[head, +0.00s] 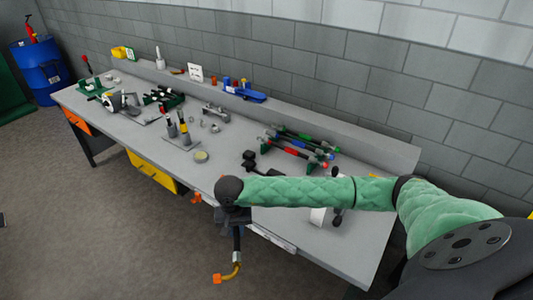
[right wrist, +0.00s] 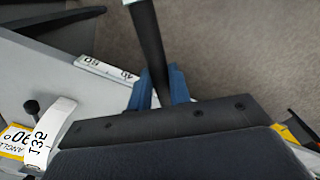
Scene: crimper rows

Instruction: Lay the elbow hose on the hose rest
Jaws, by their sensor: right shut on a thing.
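My right gripper (head: 236,228) is past the table's front edge, shut on the black elbow hose (head: 237,243). The hose hangs down over the floor and ends in a bent brass-coloured part with an orange tip. In the right wrist view the black hose (right wrist: 150,45) runs between the blue fingertips of the gripper (right wrist: 158,88). A rack with green supports (head: 266,164) stands on the right half of the table and bears several dark rods or hoses with coloured parts; it looks like the hose rest, but I cannot tell for certain. My left gripper is out of view.
The grey table (head: 225,178) has a raised ledge at the back against a block wall. A black fixture (head: 249,161) stands between my gripper and the rack. A white scale strip (right wrist: 105,68) lies along the front edge.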

